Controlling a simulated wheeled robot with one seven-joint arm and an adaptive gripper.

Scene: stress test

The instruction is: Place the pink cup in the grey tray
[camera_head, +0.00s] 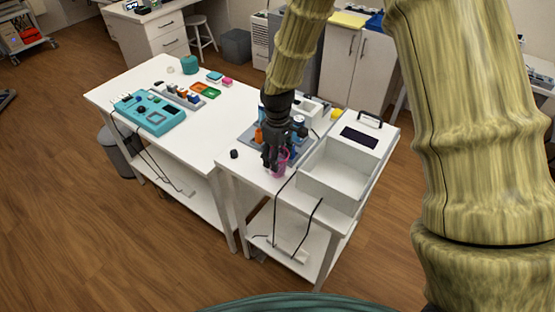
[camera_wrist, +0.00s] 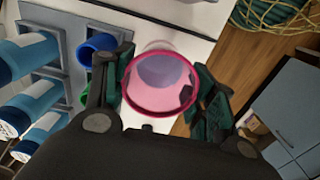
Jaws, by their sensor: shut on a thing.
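The pink cup (camera_head: 279,162) is a small translucent cup near the front edge of the right-hand white table. My gripper (camera_head: 272,160) is shut on it, and the dark fingers hide part of it. In the wrist view my gripper (camera_wrist: 160,88) has a finger on each side of the cup (camera_wrist: 158,112), and I look down through its round rim. The grey tray (camera_head: 255,136) lies behind the gripper with bottles and other items in it. In the wrist view the tray's grey compartments (camera_wrist: 72,30) are at the left with blue bottles. I cannot tell whether the cup touches the table.
A white open box (camera_head: 335,172) stands close to the right of the cup. A small black object (camera_head: 234,154) lies to the left. Cables (camera_head: 285,200) hang over the table's front edge. The left table (camera_head: 205,140) has clear room near its front.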

